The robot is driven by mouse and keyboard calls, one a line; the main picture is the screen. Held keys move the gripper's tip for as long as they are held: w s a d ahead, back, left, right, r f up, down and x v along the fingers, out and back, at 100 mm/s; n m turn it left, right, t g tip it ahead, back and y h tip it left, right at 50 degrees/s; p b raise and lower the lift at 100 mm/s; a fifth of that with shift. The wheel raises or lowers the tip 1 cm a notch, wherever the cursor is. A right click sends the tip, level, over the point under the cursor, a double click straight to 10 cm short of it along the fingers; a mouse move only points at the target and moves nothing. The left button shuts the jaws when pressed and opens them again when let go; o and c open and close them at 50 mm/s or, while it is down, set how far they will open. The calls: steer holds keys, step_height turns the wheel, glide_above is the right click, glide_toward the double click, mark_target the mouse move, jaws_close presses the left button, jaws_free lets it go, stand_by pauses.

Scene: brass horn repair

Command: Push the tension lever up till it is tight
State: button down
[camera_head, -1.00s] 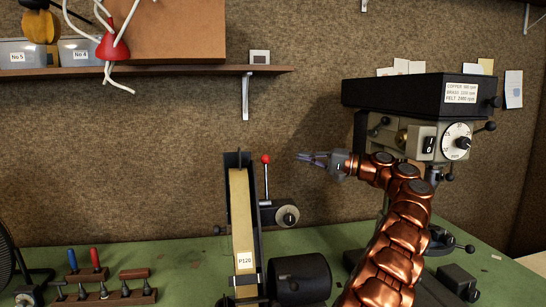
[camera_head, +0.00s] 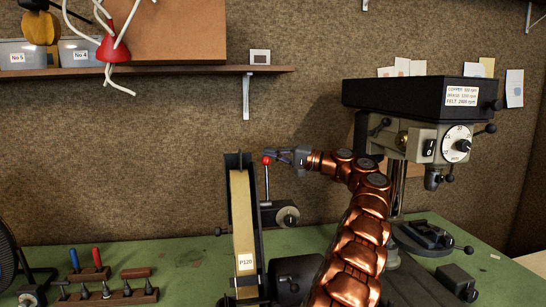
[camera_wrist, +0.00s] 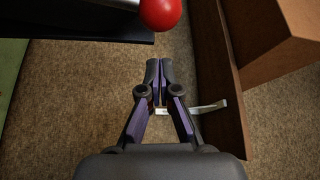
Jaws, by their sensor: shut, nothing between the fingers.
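The tension lever is a thin upright metal rod (camera_head: 267,183) with a red ball knob (camera_head: 266,160) on top. It stands on the right side of the belt sander (camera_head: 243,215), whose tan belt carries a P120 label. My gripper (camera_head: 274,155) is shut and empty, with its tips close beside the red knob on its right. I cannot tell whether they touch it. In the wrist view the shut fingers (camera_wrist: 159,65) point up the picture, and the red knob (camera_wrist: 160,13) lies just beyond their tips at the top edge.
A drill press (camera_head: 420,95) stands to the right behind my arm. A wooden shelf (camera_head: 150,70) with bins hangs above left; its bracket (camera_head: 246,97) is above the lever. A rack (camera_head: 105,296) of small tools sits at the lower left. The bench (camera_head: 190,262) is green.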

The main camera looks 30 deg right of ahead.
steer(key=s, duration=0.1)
steer(key=s+a, duration=0.1)
steer(key=s, duration=0.1)
steer(key=shift+s+a+f+b, duration=0.2)
steer(key=shift+a+f+b, duration=0.1)
steer(key=shift+a+b, duration=0.1)
stand_by(0.4)
steer(key=shift+s+f+b, duration=0.1)
steer(key=shift+b, duration=0.25)
